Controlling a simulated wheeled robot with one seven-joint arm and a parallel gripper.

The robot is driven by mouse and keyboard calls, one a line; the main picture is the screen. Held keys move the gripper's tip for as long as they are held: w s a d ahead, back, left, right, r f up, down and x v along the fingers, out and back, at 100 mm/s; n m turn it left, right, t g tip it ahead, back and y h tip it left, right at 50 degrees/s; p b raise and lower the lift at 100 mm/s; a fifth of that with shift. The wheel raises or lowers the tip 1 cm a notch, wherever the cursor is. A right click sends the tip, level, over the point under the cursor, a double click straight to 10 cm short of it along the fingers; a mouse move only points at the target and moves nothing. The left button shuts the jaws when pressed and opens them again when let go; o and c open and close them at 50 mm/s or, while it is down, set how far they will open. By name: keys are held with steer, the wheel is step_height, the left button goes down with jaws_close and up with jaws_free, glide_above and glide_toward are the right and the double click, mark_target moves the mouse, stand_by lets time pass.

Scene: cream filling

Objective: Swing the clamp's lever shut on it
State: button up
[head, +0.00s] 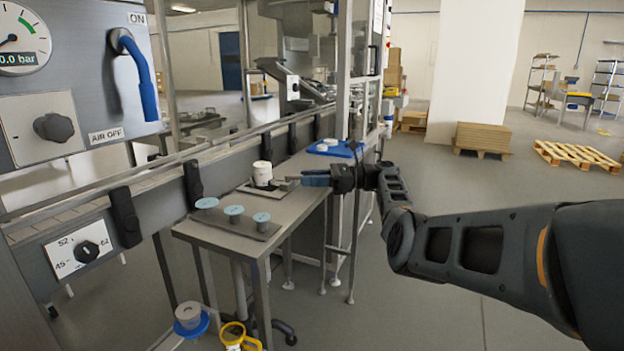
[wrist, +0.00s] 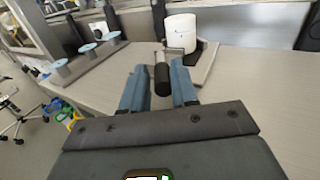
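A white cylindrical jar (head: 262,170) stands upright on a flat plate on the grey table; it also shows in the wrist view (wrist: 180,30). The clamp's lever (wrist: 162,77) has a black grip and a metal end beside the jar's base, and it points toward me. My gripper (wrist: 159,66) is open, with one blue-grey finger on each side of the black grip. A gap shows at the left finger; contact at the right finger is hard to tell. In the head view my gripper (head: 303,180) reaches in from the right, and the clamp there is small and partly hidden.
A rack with several pale blue discs on posts (head: 234,212) stands on the table left of the jar. A blue tray (head: 336,149) with white pieces lies at the far end. A conveyor rail runs behind the table. Bare tabletop lies right of the clamp in the wrist view.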

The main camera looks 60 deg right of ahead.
steer(key=shift+o, duration=1.3)
steer(key=shift+s, duration=0.1)
steer(key=v, duration=0.7)
steer(key=shift+s+d, duration=0.2)
steer(key=shift+s, duration=0.05)
steer(key=shift+s, duration=0.1)
